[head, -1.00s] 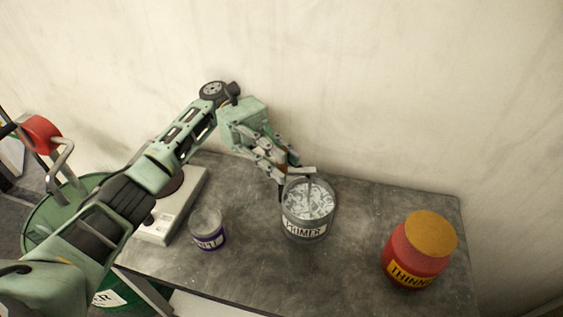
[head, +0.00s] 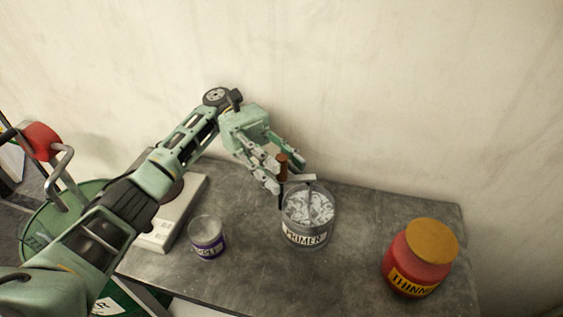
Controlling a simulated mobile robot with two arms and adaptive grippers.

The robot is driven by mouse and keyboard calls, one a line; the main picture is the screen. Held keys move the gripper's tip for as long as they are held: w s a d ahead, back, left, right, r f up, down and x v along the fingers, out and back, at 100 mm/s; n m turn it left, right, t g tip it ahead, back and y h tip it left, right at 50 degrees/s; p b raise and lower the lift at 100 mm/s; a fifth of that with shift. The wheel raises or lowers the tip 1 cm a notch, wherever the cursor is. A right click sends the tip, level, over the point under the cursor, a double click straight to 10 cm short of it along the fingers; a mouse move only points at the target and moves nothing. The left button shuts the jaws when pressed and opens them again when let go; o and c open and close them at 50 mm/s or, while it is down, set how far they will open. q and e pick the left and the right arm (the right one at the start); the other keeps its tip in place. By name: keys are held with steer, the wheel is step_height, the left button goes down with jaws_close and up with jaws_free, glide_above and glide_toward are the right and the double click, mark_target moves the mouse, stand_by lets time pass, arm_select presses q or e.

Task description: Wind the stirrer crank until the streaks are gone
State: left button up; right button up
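The grey primer can (head: 306,236) stands on the bench, with white and grey streaks (head: 318,206) showing in its paint. A stirrer crank (head: 299,178) crosses its top, with an upright brown handle (head: 282,168) at the can's back left. My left gripper (head: 288,178) is at this handle. Its fingers are spread, one on each side of the handle, with visible gaps. Whether either finger touches it is hard to tell. My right gripper is not in view.
A red thinner jar with an orange lid (head: 420,262) stands right of the can. A small purple-labelled cup (head: 207,241) and a pale scale (head: 163,231) are left. A green drum (head: 36,228) stands beside the bench (head: 265,272). The wall is close behind.

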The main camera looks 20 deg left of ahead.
arm_select(q)
step_height(320, 180, up, 10)
stand_by(0.6)
